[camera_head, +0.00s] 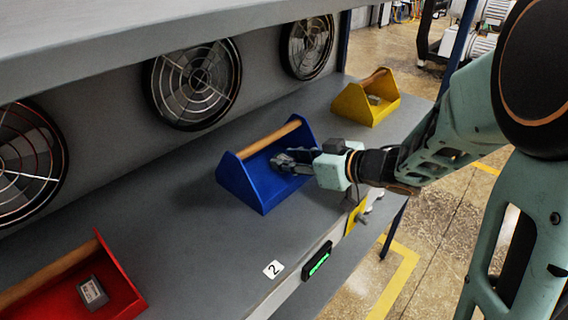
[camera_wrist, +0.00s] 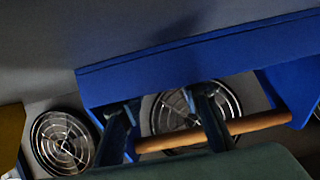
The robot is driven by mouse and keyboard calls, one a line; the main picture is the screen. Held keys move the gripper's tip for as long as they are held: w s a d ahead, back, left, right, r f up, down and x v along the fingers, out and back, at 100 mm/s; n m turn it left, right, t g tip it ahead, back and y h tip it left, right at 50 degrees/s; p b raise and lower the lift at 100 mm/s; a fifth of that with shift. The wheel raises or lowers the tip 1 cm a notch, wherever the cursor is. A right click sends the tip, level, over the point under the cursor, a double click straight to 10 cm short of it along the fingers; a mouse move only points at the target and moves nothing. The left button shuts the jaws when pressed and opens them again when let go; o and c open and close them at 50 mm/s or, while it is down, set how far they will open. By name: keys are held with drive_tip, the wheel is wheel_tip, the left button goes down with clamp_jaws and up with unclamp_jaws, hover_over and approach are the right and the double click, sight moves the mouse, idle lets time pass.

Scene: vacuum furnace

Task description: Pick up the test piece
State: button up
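Small grey block-like test pieces show in the head view: one (camera_head: 93,291) with a label lies in the red box, and another (camera_head: 375,99) lies in the yellow box. My gripper (camera_head: 279,162) reaches over the blue box (camera_head: 246,188), low near its wooden handle. In the wrist view its two dark fingers (camera_wrist: 168,108) stand apart, with the blue box and its handle beyond them. No test piece shows between the fingers.
The red box (camera_head: 122,285) stands front left on the grey shelf (camera_head: 190,240), and the yellow box (camera_head: 352,107) at the far end. Round fans (camera_head: 196,82) line the back wall. An upper panel (camera_head: 150,35) overhangs. A green-lit device (camera_head: 317,262) sits on the front edge.

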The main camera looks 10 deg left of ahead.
drive_tip(key=shift+a, duration=0.1)
clamp_jaws()
drive_tip(key=shift+r, duration=0.1)
idle(0.3)
